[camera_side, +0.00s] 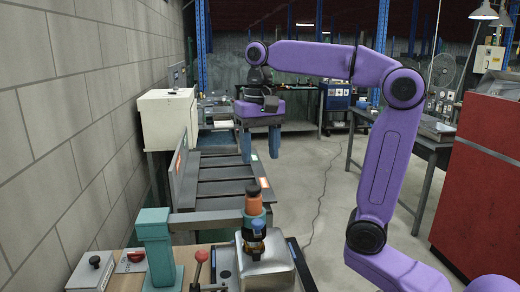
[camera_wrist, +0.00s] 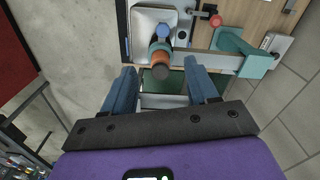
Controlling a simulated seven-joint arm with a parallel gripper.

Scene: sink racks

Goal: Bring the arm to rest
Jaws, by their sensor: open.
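My purple arm reaches across the side view, and my gripper (camera_side: 260,158) hangs from its end with two blue fingers pointing down. The fingers are spread apart with nothing between them. In the side view my gripper is above and behind the bench, clear of the things on it. In the wrist view my gripper (camera_wrist: 160,85) shows its two open fingers on either side of an orange and dark cylindrical piece (camera_wrist: 160,55), which appears beyond them. That orange piece (camera_side: 253,205) stands upright by a teal arm fixture, over a metal basin (camera_side: 270,272).
A teal post (camera_side: 158,255) with a horizontal bar stands on the wooden bench. A red-knobbed lever (camera_side: 201,257) and a small grey box (camera_side: 90,271) are nearby. A block wall (camera_side: 80,120) runs along the left, and a red cabinet (camera_side: 480,180) stands at right. Open floor lies between.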

